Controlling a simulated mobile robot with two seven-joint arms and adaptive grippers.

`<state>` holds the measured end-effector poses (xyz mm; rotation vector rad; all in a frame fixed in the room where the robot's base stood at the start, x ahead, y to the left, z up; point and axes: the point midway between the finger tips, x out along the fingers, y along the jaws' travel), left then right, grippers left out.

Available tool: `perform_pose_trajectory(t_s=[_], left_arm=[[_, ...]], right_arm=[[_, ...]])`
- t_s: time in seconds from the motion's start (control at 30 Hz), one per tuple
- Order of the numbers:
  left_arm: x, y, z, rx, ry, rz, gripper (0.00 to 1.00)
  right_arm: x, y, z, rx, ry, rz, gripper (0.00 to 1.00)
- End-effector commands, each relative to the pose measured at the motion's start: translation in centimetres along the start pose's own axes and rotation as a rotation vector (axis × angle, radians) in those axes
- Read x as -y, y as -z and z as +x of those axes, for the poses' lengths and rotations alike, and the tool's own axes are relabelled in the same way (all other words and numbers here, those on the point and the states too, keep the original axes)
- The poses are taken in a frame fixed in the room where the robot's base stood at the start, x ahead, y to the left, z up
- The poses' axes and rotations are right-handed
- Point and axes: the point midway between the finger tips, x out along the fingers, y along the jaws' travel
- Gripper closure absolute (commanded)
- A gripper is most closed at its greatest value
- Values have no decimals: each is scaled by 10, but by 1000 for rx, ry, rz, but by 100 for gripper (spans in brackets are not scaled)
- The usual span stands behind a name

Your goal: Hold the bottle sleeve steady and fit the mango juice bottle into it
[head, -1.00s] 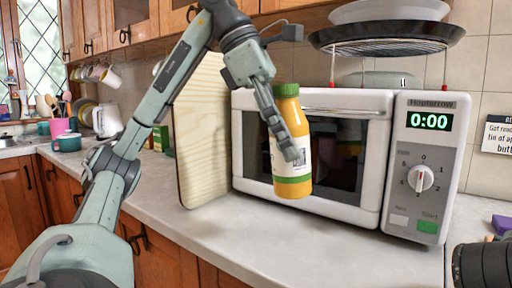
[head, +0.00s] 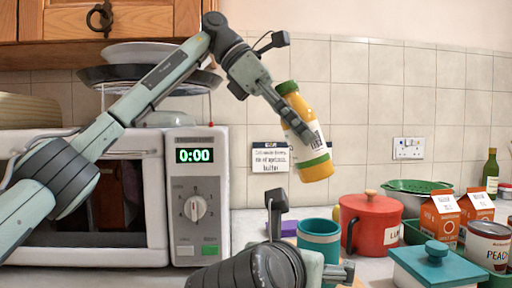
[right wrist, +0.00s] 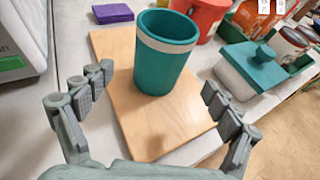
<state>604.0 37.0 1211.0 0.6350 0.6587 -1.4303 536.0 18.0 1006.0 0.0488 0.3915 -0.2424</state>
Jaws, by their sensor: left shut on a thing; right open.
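The mango juice bottle (head: 306,135), orange with a green cap and a white label, is held tilted in the air in the head view. My left gripper (head: 292,112) is shut on its upper part. The teal bottle sleeve (right wrist: 165,62), with a pale band near its rim, stands upright and open at the top on a wooden board (right wrist: 150,118). It also shows in the head view (head: 319,238), below the bottle, partly hidden by my right arm. My right gripper (right wrist: 158,84) is open, its fingers on either side of the sleeve and apart from it.
A red pot (head: 370,222) stands close behind the sleeve, and a teal-lidded container (head: 437,265) is to its right. Juice cartons (head: 440,217), a can (head: 487,245) and a green colander (head: 408,188) are farther right. The microwave (head: 196,195) stands at left. A purple item (right wrist: 113,13) lies behind the board.

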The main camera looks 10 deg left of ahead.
Motion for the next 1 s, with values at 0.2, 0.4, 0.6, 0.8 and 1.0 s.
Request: perform_pose_trajectory(t_s=[0.2, 0.4, 0.6, 0.8, 1.0], left_arm=[[-3, -4, 2, 6, -2, 0, 91], [-2, -4, 2, 6, -1, 0, 91], [-2, -4, 2, 6, -1, 0, 91], [-2, -4, 2, 6, -1, 0, 91], [-2, -4, 2, 6, -1, 0, 91]], right_arm=[[0, 0, 2, 2, 1, -1, 9], [2, -2, 25, 5, 8, -4, 9], [-1, -3, 55, 13, -2, -7, 9], [4, -3, 76, 7, 11, -4, 9], [1, 1, 104, -3, 3, -1, 9]])
